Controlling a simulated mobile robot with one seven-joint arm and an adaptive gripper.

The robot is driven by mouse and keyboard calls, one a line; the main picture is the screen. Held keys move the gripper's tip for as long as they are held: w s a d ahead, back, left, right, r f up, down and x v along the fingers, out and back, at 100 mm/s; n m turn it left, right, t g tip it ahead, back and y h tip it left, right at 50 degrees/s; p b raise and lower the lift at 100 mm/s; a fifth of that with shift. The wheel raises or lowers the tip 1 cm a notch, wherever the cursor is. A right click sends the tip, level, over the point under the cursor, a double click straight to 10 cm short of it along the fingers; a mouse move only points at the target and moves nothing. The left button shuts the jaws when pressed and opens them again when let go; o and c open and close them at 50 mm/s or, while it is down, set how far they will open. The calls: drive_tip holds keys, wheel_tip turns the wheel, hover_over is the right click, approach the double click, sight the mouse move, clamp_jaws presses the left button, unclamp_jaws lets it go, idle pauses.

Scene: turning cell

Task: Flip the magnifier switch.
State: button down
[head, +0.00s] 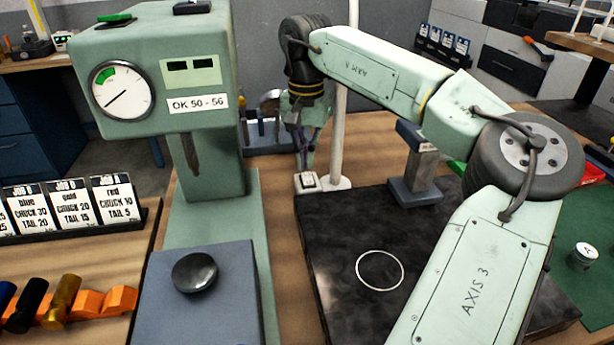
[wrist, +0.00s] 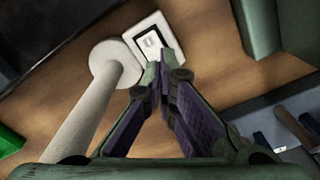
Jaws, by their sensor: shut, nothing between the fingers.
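The magnifier switch (head: 307,181) is a light rocker in a dark surround on a small white box beside the magnifier's round white base (head: 339,183). The white magnifier pole (head: 338,120) rises from that base; its top is hidden or out of frame. In the wrist view the switch (wrist: 151,42) lies just beyond my fingertips, and the pole (wrist: 80,120) runs down to the left. My gripper (head: 305,168) points down, shut and empty, just above the switch box. It also shows in the wrist view (wrist: 160,80). Whether the fingertips touch the box cannot be told.
A green gauge machine (head: 216,185) stands close on the left. A dark slab (head: 330,245) with a white ring lies in front, with a grey stand (head: 415,185) on the right. A blue tool holder (head: 262,148) stands behind.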

sight(306, 174)
drive_tip(key=shift+f+b, duration=0.5)
drive_tip(key=shift+f, duration=0.7)
idle(0.6)
drive_tip(key=shift+r, duration=0.1)
wheel_tip(306, 174, up, 3)
drive_tip(key=p, duration=0.2)
drive_tip(key=shift+p, duration=0.35)
drive_tip(key=shift+r+b, duration=0.3)
drive_tip(key=shift+r, duration=1.65)
